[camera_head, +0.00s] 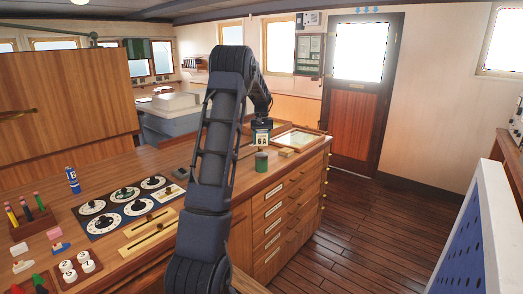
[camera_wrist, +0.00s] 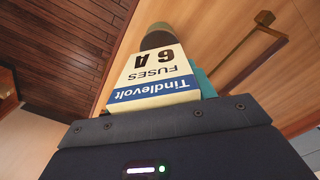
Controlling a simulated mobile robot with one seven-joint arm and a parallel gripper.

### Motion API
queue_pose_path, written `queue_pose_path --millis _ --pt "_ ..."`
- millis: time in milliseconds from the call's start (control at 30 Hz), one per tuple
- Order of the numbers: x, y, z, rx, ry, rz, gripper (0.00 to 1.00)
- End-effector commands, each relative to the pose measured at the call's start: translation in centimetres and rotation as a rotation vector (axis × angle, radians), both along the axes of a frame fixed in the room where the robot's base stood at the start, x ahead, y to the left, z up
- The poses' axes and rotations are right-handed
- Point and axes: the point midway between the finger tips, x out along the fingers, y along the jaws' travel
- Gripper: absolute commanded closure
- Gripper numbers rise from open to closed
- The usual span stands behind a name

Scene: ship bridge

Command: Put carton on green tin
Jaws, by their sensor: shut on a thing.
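My gripper (camera_head: 262,124) points down over the far end of the wooden counter, shut on a small cream carton with a blue band. The carton (camera_head: 262,138) hangs upright below the gripper; its label reads "6A" and, in the wrist view (camera_wrist: 152,75), "Tindlevolt Fuses". The green tin (camera_head: 261,162) stands on the counter directly below the carton in the head view. I cannot tell whether the carton's lower end touches the tin. In the wrist view the tin (camera_wrist: 158,37) shows just past the carton's far end, partly hidden by it.
A framed glass-topped panel (camera_head: 299,138) and a small yellowish block (camera_head: 287,152) lie near the tin. Dials (camera_head: 125,205), a blue can (camera_head: 72,180) and a pen holder (camera_head: 33,222) are on the counter's left. The floor (camera_head: 375,220) at right is clear.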

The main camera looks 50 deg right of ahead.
Motion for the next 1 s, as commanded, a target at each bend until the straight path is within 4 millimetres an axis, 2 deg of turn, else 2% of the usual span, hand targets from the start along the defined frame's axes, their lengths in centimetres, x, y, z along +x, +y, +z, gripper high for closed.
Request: queue_pose_path --millis 267,533,967,1000 --pt "0.0 0.0 -1.8 -0.001 -0.001 -0.001 0.78" --pt "0.0 0.0 -5.2 0.001 0.001 -0.001 0.78" --pt "0.0 0.0 -5.8 -0.001 -0.001 0.000 0.78" --pt "0.0 0.0 -5.8 -0.001 -0.001 0.000 0.40"
